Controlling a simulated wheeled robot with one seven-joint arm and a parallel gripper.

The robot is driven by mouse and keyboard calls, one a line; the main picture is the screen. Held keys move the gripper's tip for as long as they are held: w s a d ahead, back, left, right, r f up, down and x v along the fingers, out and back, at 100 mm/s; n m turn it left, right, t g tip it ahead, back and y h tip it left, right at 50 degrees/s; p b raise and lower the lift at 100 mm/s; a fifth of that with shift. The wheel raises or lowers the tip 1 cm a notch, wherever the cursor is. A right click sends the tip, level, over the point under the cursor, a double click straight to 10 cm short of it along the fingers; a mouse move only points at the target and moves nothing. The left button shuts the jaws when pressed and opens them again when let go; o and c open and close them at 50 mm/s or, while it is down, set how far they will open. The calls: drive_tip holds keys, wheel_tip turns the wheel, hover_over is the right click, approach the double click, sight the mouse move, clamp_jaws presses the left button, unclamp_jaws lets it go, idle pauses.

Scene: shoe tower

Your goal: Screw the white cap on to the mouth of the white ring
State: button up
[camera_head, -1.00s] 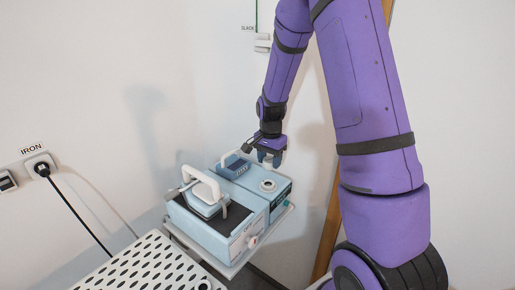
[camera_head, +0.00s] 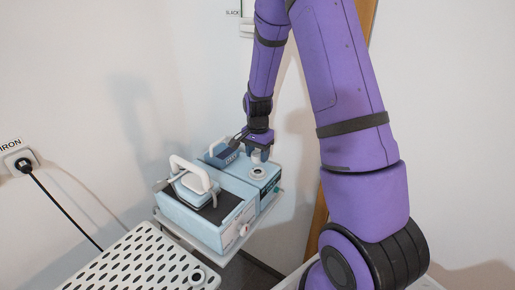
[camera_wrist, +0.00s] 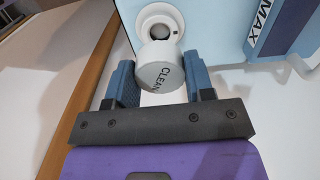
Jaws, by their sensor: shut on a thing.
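My gripper (camera_wrist: 160,88) is shut on the white cap (camera_wrist: 160,66), a short round piece marked "CLEAN", held between blue fingertips. The white ring (camera_wrist: 142,22) is set in the pale blue machine, and its dark round mouth shows just beyond the cap in the wrist view. The cap appears apart from the ring and covers part of its near edge. In the head view my gripper (camera_head: 258,153) is above the ring (camera_head: 258,174) on top of the machine's right part. The cap is hard to make out there.
The pale blue machine (camera_head: 225,235) has a white-handled iron-like block (camera_head: 196,188) on its left part. A dark blue handled block (camera_head: 221,152) stands behind the ring. A white perforated board (camera_head: 135,265) is at front left. Walls are close behind.

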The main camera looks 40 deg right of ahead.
sight(257, 153)
drive_tip(key=shift+f, duration=1.2)
drive_tip(key=shift+f, duration=1.2)
idle(0.9)
drive_tip(key=o, duration=1.1)
drive_tip(key=shift+r, duration=0.1)
wheel_tip(257, 153, up, 11)
drive_tip(key=shift+f, duration=0.2)
drive_tip(key=shift+r, duration=0.1)
idle(0.3)
